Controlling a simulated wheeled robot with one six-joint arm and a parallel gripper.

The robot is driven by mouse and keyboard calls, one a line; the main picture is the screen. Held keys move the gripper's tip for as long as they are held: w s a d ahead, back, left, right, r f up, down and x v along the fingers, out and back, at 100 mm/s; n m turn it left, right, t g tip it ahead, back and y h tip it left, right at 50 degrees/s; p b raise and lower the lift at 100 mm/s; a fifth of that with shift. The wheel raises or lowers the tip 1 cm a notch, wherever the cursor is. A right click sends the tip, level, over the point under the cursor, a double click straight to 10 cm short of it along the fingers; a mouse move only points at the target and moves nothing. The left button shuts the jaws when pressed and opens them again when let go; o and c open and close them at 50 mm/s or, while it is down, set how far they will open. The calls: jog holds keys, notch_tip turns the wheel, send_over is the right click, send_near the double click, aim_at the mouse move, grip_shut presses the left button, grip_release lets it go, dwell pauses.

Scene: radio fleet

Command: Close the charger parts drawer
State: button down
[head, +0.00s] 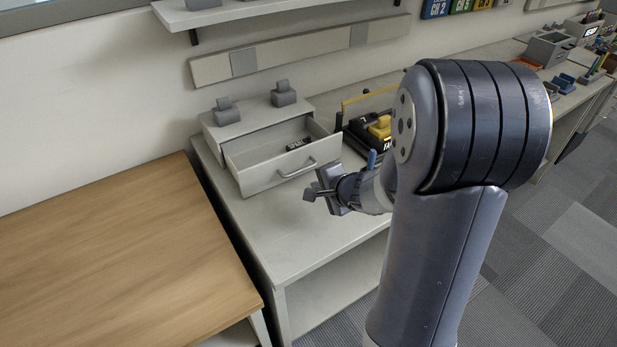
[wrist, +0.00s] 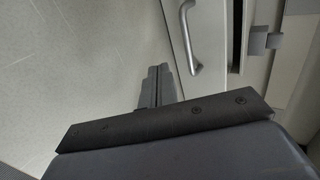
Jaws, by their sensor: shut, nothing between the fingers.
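The charger parts drawer (head: 262,173) stands pulled open from a light grey unit (head: 218,130) on the grey bench. A small dark item lies inside it. Its curved metal handle (head: 296,169) is on the front face. In the wrist view the handle (wrist: 188,40) and the drawer front (wrist: 210,62) show at the upper right. My gripper (head: 312,193) is just in front of the drawer, near the handle's right end and apart from it. In the wrist view my gripper (wrist: 157,72) is shut and empty, with bare bench top to its left.
Two small grey blocks (head: 284,94) stand on top of the unit. A black and yellow device (head: 372,132) is right of the drawer, behind my arm. A wooden table (head: 110,255) adjoins at left. The grey bench top (head: 270,232) in front of the drawer is clear.

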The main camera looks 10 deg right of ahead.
jog(key=w+p, duration=0.1)
jog(key=w, duration=0.1)
jog(key=w+a+p, duration=0.1)
jog(key=w, duration=0.1)
jog(key=shift+a+r, duration=0.15)
jog(key=shift+a, duration=0.05)
jog(key=shift+w, duration=0.15)
jog(key=p, duration=0.1)
send_near(283, 152)
jog(key=w+a, duration=0.3)
jog(key=shift+w+a, duration=0.1)
jog(key=shift+w, duration=0.2)
jog(key=shift+f, duration=0.2)
